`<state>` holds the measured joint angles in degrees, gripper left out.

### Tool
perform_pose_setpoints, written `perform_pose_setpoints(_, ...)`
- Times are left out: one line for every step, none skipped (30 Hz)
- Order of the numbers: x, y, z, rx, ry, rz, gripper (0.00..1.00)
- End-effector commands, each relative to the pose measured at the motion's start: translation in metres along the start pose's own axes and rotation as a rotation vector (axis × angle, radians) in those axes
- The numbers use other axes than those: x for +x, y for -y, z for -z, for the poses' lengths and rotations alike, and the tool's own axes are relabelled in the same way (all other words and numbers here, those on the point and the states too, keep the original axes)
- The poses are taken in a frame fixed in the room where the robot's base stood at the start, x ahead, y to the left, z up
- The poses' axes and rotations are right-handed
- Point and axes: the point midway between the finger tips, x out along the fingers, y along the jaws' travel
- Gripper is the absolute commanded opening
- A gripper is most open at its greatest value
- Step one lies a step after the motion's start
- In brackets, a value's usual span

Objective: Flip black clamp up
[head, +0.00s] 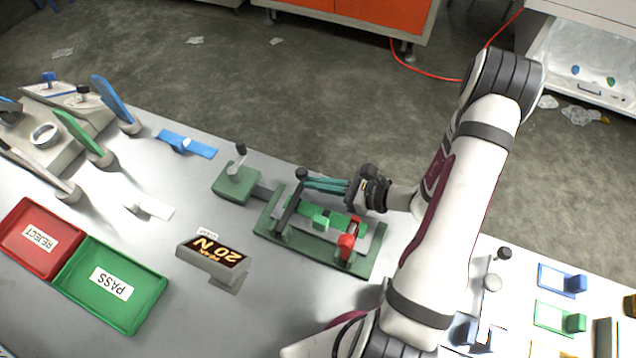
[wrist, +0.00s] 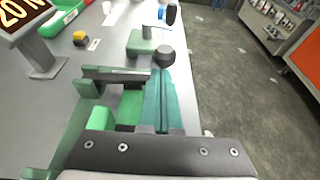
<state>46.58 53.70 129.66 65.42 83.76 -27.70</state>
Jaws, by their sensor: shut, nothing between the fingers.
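The black clamp (head: 290,207) is a dark bar lying across the left end of the green fixture (head: 265,225), with a round black knob (head: 301,174) at its far end. In the wrist view the bar (wrist: 115,73) lies crosswise and the knob (wrist: 165,55) is at its right end. My gripper (head: 308,183) has long teal fingers, shut together and empty. In the wrist view the fingertips (wrist: 163,72) are right at the knob, seemingly just below it; I cannot tell if they touch.
A red clamp with a red knob (head: 347,241) sits at the fixture's right end. Green blocks (head: 322,216) lie between the clamps. A small green stand (head: 236,184) with a black-knobbed lever is close behind. A display sign (head: 214,250), green tray (head: 148,312) and red tray (head: 17,246) are left.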

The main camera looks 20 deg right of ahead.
Motion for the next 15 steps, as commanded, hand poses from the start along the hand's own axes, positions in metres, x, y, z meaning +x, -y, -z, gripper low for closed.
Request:
perform_pose_setpoints(-0.001,0.0,-0.002,-0.001,0.0,0.001,0.0)
perform_pose_setpoints(-0.001,-0.001,-0.004,-0.001,0.0,0.001,0.0)
perform_pose_setpoints(-0.002,-0.002,-0.005,-0.001,0.0,0.0,0.0)
perform_pose_setpoints(-0.002,-0.003,-0.007,0.0,0.0,0.0,0.0)
perform_pose_setpoints(-0.003,-0.004,-0.009,0.0,0.0,0.0,0.0)
perform_pose_setpoints(-0.004,-0.004,-0.011,-0.001,0.0,0.001,0.0)
perform_pose_setpoints(-0.004,-0.005,-0.013,-0.001,0.0,0.001,0.0)
perform_pose_setpoints(-0.005,-0.006,-0.015,0.0,0.0,0.0,0.0)
perform_pose_setpoints(-0.006,-0.008,-0.017,0.0,0.0,0.0,0.0)
perform_pose_setpoints(-0.007,-0.009,-0.019,-0.001,0.0,0.001,0.0)
perform_pose_setpoints(-0.007,-0.01,-0.021,-0.001,0.0,0.001,0.0)
perform_pose_setpoints(-0.008,-0.012,-0.023,0.0,0.0,0.0,0.0)
perform_pose_setpoints(-0.009,-0.013,-0.025,0.0,0.0,0.0,0.0)
perform_pose_setpoints(-0.009,-0.014,-0.026,0.0,0.0,0.001,0.0)
perform_pose_setpoints(-0.01,-0.015,-0.028,0.0,0.0,0.001,0.0)
